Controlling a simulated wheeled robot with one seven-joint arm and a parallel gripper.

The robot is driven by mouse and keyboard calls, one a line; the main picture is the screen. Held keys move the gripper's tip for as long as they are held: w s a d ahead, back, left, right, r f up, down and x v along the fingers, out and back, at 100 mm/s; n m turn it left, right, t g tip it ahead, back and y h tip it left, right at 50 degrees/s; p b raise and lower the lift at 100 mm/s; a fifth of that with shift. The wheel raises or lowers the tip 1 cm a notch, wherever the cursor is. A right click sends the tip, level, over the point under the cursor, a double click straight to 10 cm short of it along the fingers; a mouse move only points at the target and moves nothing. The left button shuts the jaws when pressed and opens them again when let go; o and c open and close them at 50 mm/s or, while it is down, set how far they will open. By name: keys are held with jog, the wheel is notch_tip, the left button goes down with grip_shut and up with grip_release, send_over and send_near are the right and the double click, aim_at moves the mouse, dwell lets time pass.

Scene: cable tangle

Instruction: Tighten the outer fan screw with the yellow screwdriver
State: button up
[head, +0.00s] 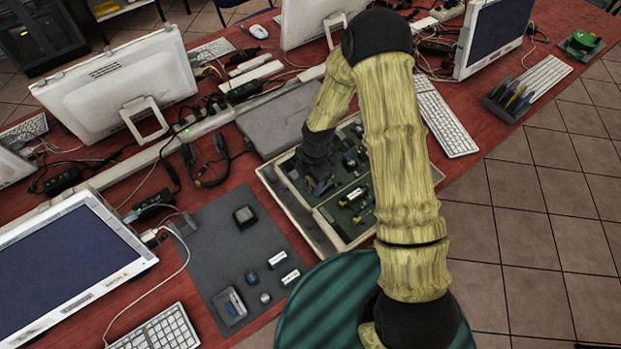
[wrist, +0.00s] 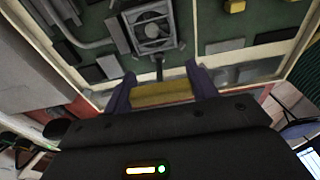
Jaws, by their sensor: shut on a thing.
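My gripper (wrist: 162,90) is shut on the yellow screwdriver (wrist: 162,95), with a purple finger on each side of its handle. The dark screwdriver shaft (wrist: 158,68) points up the wrist view, with its end close to the lower edge of the fan (wrist: 152,28). I cannot tell whether the tip touches anything. The fan is a grey square frame with a round hub. The outer fan screw is too small to make out. In the head view my gripper (head: 320,186) is low over the open case (head: 268,178), and my arm hides part of it.
Dark and grey parts fill the green floor of the case around the fan, with raised pale walls. A grey mat (head: 200,240) with small items lies to the left. A rack of tools (head: 510,100) stands at the right. Monitors, keyboards and cables crowd the red table.

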dwell(0.5)
jog(key=m, duration=0.4)
jog(key=shift+f+m+t, duration=0.1)
jog(key=shift+m+t, duration=0.2)
jog(key=shift+m+b, duration=0.3)
jog(key=shift+m, duration=0.4)
jog(key=m, duration=0.2)
jog(key=shift+s+m, duration=0.1)
jog(key=shift+m, duration=0.2)
jog(key=m, duration=0.3)
jog(key=shift+t, duration=0.4)
jog(key=shift+m, duration=0.3)
